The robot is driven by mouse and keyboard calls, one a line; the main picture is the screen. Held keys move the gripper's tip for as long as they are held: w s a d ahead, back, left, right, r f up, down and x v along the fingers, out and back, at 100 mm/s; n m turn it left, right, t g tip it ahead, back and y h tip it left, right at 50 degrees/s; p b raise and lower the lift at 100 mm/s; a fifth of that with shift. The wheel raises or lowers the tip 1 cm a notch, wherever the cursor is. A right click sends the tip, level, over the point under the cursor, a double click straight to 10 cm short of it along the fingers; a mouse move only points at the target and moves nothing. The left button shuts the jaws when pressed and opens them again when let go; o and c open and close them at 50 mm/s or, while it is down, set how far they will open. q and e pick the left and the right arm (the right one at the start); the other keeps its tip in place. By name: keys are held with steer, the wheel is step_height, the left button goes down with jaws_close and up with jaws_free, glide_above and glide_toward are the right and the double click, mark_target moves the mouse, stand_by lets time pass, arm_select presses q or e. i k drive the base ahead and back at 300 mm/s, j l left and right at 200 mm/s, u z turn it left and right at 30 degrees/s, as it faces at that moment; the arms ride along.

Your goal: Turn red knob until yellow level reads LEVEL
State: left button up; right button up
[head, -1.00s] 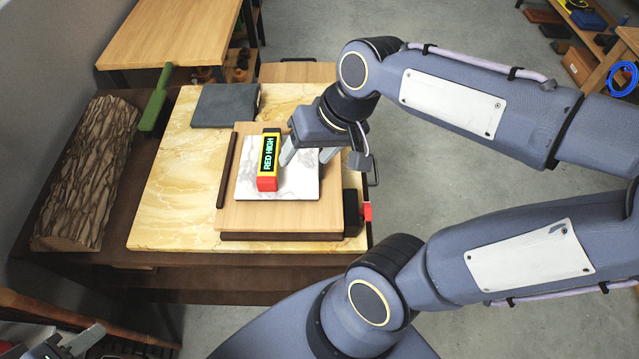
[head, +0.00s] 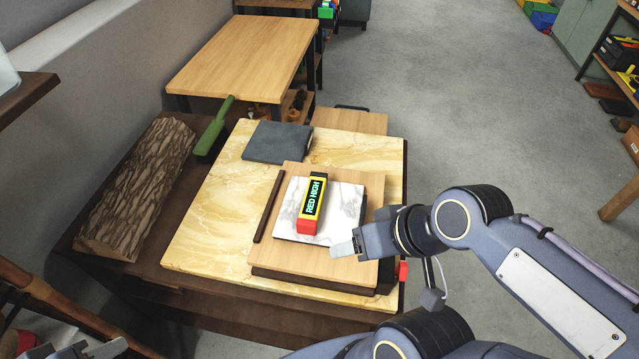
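The yellow level (head: 316,186) lies on a white marble plate (head: 346,207). Its dark display reads "RED HIGH" in green letters, and its near end is red. The red knob (head: 403,271) sticks out at the right side of the wooden stack, near the table's right edge. My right gripper (head: 345,248) is over the board's near right part, between level and knob, apart from both. Only one pale fingertip shows clearly, so its opening is unclear. My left gripper (head: 106,349) is partly in view at the bottom left, cut off by the frame edge.
The wooden board (head: 310,262) rests on a yellow marbled slab (head: 215,235). A dark strip (head: 269,206) lies left of the plate. A grey block (head: 277,142), a green-handled tool (head: 214,127) and a bark-covered log (head: 137,190) lie behind and left. Floor at right is open.

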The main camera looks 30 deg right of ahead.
mark_target(401, 270)
steer(key=k+l, duration=0.15)
steer(key=l, duration=0.25)
steer(key=k+l+z, duration=0.1)
steer(key=l, duration=0.3)
steer(key=k+l+z, duration=0.1)
steer(key=l, duration=0.3)
steer(key=k+l, duration=0.15)
steer(key=l, duration=0.25)
